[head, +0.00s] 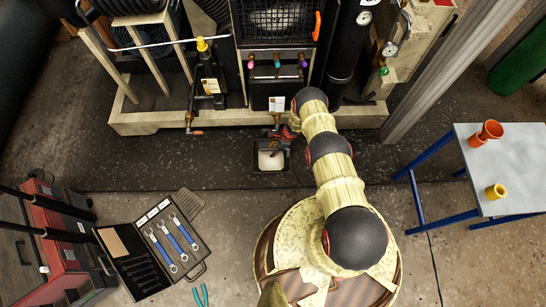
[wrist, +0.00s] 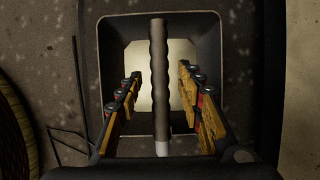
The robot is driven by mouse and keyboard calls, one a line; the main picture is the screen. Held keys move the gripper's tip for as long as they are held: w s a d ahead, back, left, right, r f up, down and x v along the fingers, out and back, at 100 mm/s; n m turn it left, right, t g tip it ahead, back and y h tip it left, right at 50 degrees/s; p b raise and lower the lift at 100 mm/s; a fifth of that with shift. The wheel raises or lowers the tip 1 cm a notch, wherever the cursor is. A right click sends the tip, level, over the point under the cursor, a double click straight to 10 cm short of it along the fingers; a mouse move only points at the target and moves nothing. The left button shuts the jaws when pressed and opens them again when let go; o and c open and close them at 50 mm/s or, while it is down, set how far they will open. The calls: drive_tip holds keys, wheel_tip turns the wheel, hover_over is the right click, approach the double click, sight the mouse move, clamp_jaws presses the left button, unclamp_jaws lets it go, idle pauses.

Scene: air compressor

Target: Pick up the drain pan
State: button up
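The drain pan (head: 257,162) is a small dark square pan with a pale inside, on the dark floor strip in front of the compressor. In the wrist view the pan (wrist: 108,50) fills the middle, seen from above. A ribbed grey bar (wrist: 159,65) crosses over it; I cannot tell whether it belongs to the pan. My gripper (wrist: 160,88) is open, with one finger on each side of the bar and gaps between. In the head view my gripper (head: 280,142) is at the pan's upper right edge, partly hidden by my arm.
The compressor's base frame (head: 155,122) stands just behind the pan. An open tool case (head: 165,245) with wrenches lies at the lower left, near a red tool chest (head: 65,245). A blue-legged table (head: 515,165) with orange and yellow cups stands at right. Floor left of the pan is clear.

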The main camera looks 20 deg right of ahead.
drive_tip(key=shift+c, duration=0.9)
drive_tip(key=c, duration=0.8)
